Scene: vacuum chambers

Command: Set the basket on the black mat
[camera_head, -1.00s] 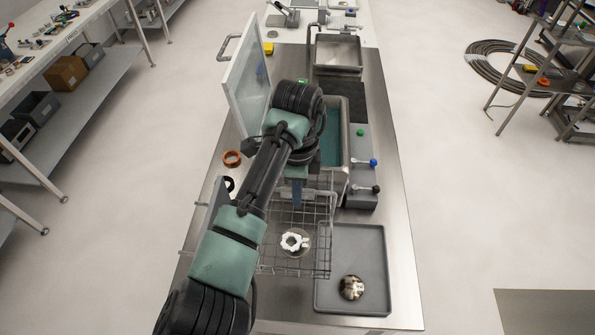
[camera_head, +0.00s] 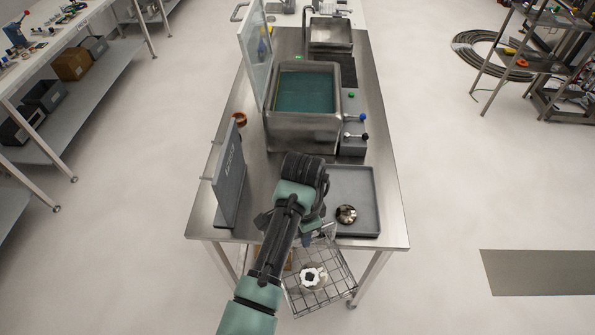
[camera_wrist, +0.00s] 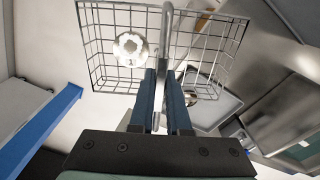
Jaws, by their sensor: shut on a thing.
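My gripper (camera_head: 316,232) is shut on the handle of the wire basket (camera_head: 335,292) and holds it, tilted in the picture, beyond the table's front edge. A white ring-shaped part (camera_head: 313,277) lies in the basket. In the wrist view, the two blue fingers (camera_wrist: 167,82) close around the handle, with the basket mesh (camera_wrist: 97,58) and the white part (camera_wrist: 130,48) beyond. A black ribbed mat (camera_head: 348,72) lies on the table behind and right of the tank, and nothing is seen standing on it.
The open tank (camera_head: 300,138) of teal liquid has its lid (camera_head: 254,52) raised at left. Levers (camera_head: 354,137) stand at its right. A grey tray (camera_head: 368,216) holds a shiny round part (camera_head: 346,214). An upright grey panel (camera_head: 231,180) stands at left.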

